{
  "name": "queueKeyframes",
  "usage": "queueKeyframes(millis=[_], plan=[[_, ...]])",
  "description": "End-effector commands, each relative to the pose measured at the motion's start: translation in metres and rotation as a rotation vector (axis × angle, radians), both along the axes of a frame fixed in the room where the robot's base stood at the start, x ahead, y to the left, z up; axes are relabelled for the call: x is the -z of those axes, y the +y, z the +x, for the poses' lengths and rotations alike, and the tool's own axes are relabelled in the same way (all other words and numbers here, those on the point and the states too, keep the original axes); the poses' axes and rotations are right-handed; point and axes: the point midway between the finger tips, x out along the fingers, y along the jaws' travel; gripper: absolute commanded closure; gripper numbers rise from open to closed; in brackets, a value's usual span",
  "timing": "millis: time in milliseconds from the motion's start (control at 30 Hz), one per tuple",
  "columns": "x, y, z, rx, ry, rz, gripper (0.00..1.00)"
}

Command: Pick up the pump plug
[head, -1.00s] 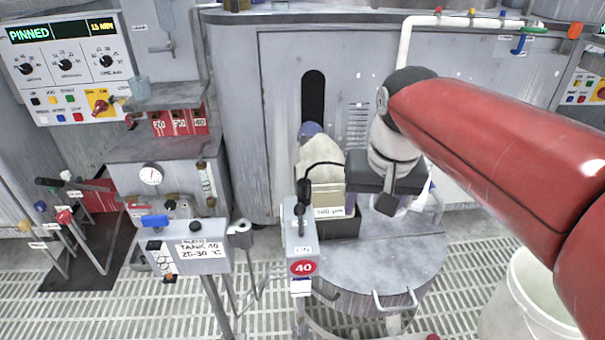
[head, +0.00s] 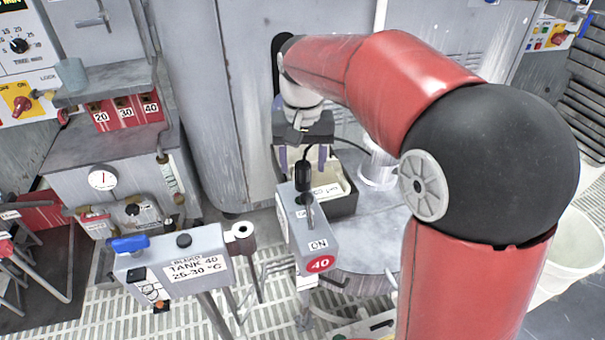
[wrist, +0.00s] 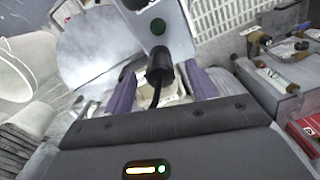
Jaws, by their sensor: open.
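The black pump plug (head: 303,174) is at the back of the grey switch box (head: 308,232) marked ON and 40. A black cable runs from it towards my arm. In the wrist view the plug (wrist: 160,66) lies between the two purple fingers, against the box's face (wrist: 160,20), which has a round green spot. My gripper (head: 303,162) is open, with one finger on each side of the plug. In the wrist view the gripper (wrist: 160,74) shows gaps on both sides of the plug. I cannot tell how deep the plug sits in the box.
A dark-rimmed tray (head: 347,204) with pale contents sits behind the switch box on a round grey lid (head: 382,222). A TANK 40 control box (head: 178,272) stands to the left. A white bucket (head: 572,240) is at right, beyond my arm.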

Motion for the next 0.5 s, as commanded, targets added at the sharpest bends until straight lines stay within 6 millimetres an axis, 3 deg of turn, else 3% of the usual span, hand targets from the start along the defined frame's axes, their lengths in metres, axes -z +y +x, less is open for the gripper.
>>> queueKeyframes(millis=[100, 367, 500], plan=[[0.0118, 0.0001, -0.0002, -0.001, 0.001, 0.000, 0.43], [0.0132, 0.0001, 0.0000, 0.000, 0.000, 0.000, 0.43], [0.0131, 0.0001, 0.0000, 0.000, 0.000, 0.000, 0.61]])
